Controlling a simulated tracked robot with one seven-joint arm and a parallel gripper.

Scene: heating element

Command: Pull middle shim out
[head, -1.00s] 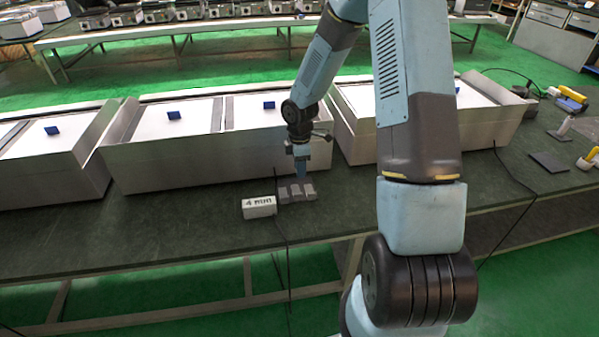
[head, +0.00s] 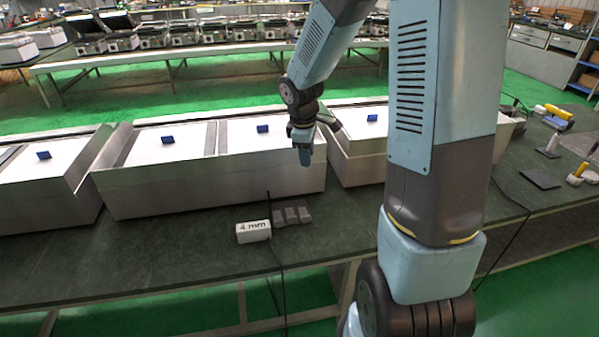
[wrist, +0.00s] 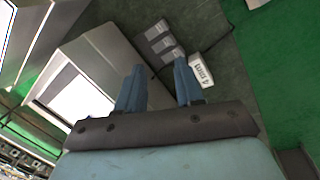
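Three small grey shims lie side by side on the dark green bench, with the middle shim (head: 291,215) between the other two. The middle shim also shows in the wrist view (wrist: 163,44). A white block marked "4 mm" (head: 253,231) sits just left of them and shows in the wrist view (wrist: 200,71). My gripper (head: 305,160) hangs above and behind the shims, in front of the metal box's front wall. In the wrist view my gripper (wrist: 158,72) has its two blue fingers apart with nothing between them. The shims lie beyond the fingertips.
Large metal boxes (head: 215,180) with white tops and blue tabs line the back of the bench (head: 170,255). A thin black cable runs beside the shims and over the front edge. A dark flat plate (head: 540,179) and tools lie at the right. The bench front is mostly clear.

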